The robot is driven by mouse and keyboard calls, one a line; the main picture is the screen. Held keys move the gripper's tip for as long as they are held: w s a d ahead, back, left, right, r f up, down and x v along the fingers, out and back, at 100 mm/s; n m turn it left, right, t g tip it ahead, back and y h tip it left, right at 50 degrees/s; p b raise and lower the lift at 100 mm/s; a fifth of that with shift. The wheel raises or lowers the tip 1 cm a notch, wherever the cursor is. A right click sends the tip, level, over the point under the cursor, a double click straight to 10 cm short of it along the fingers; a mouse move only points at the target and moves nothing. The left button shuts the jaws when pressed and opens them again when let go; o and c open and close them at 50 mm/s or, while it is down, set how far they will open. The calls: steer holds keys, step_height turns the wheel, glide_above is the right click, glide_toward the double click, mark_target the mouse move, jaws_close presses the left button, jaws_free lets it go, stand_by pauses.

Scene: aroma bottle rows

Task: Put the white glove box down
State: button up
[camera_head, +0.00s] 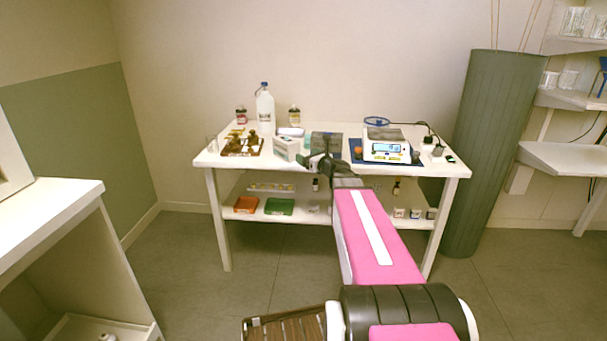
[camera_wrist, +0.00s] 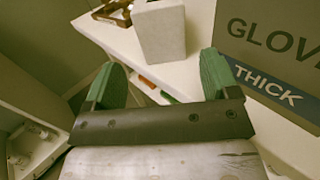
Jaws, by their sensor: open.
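The white box (camera_head: 286,148), which I take for the white glove box, stands upright on the white table near its front edge, left of the middle. In the wrist view it shows as a plain pale box (camera_wrist: 160,32) just beyond my fingertips; no lettering can be read on it there. My gripper (camera_wrist: 160,72) is open, its two green fingers wide apart with nothing between them. The box appears apart from both fingers. In the head view my gripper (camera_head: 309,161) is small and lies just right of the box, at the table's front edge.
A grey box lettered "GLOVE" and "THICK" (camera_wrist: 272,62) stands close to the right finger. A wooden tray with brass pieces (camera_head: 242,148) lies left of the white box. A large bottle (camera_head: 265,110) stands behind. A scale (camera_head: 386,152) sits at right.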

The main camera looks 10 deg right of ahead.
steer(key=s+a+f+n+g, duration=0.9)
steer(key=s+a+f+n, duration=0.2)
steer(key=f+n, duration=0.4)
steer(key=s+d+f+n+g+h, duration=0.1)
steer(key=s+f+n+g+h, duration=0.2)
steer(key=s+n, duration=0.4)
steer(key=s+d+f+n+g+h, duration=0.2)
steer(key=s+f+n+g+h, duration=0.2)
steer(key=s+n, duration=0.4)
steer(key=shift+s+d+f+n+h, duration=0.2)
steer(key=shift+d+f+n+h, duration=0.1)
steer(key=shift+f+h, duration=0.4)
